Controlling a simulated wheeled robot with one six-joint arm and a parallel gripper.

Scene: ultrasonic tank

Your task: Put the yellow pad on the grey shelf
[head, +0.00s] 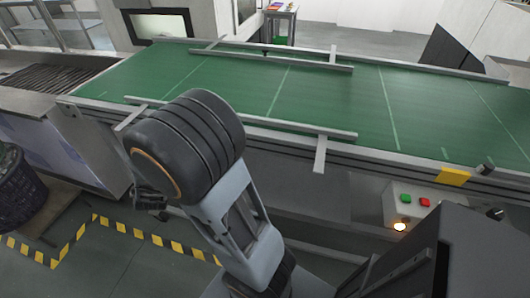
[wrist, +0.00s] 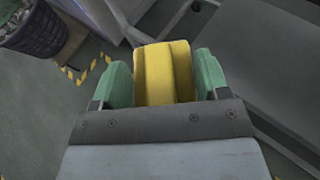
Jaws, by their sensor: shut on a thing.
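The yellow pad (wrist: 164,74) is a thick yellow block with a ridge along it, seen in the wrist view. My gripper (wrist: 164,80) is shut on it, with one green finger on each side. The pad is held clear of the floor, as far as I can tell. In the head view my arm's big dark joint hides most of the gripper, and the pad does not show. A grey metal rack (head: 52,24) stands at the far upper left in the head view; I cannot tell whether it is the grey shelf.
A green conveyor (head: 330,100) with metal guide rails crosses the head view. A control box (head: 412,207) with green and red buttons is at its near side. A dark basket (head: 22,190) stands at left by striped floor tape (head: 150,238). A small table (head: 281,22) stands behind.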

